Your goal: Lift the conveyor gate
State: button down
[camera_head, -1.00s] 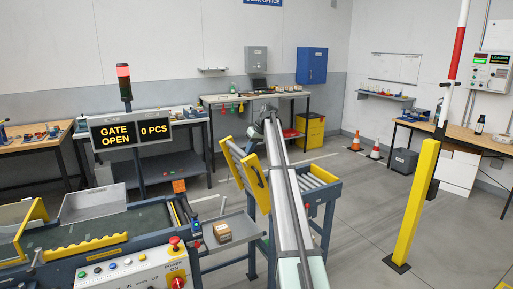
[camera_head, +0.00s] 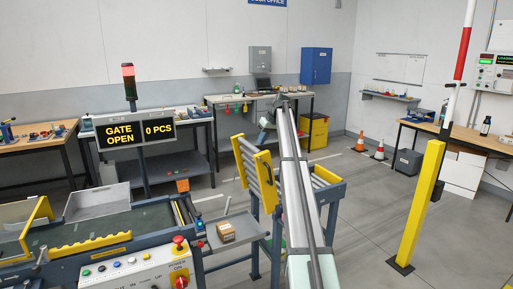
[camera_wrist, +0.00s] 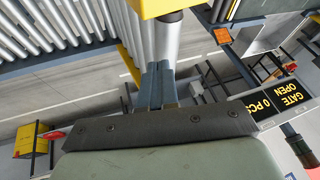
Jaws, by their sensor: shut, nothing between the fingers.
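The conveyor gate (camera_head: 265,182) is a short roller section with yellow side rails. It stands tilted steeply up between the left conveyor (camera_head: 110,235) and the right roller section (camera_head: 327,178). The sign (camera_head: 133,132) reads "GATE OPEN" and "0 PCS". My gripper (camera_head: 266,120) is beyond the gate's upper part, beside my arm, and small in the head view. In the wrist view my gripper (camera_wrist: 156,98) shows its fingers shut and empty, in line with a silver cylinder (camera_wrist: 165,42) and a yellow block (camera_wrist: 162,8). I cannot tell whether they touch.
A control panel (camera_head: 135,268) with buttons fronts the left conveyor. A carton (camera_head: 226,231) sits on a grey shelf beside the gate. A yellow post (camera_head: 418,205) stands right. Tables line the back wall, with a blue cabinet (camera_head: 316,65) above.

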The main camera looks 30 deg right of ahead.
jog(key=v, duration=0.6)
jog(key=shift+d+r, duration=0.2)
jog(key=shift+r, duration=0.1)
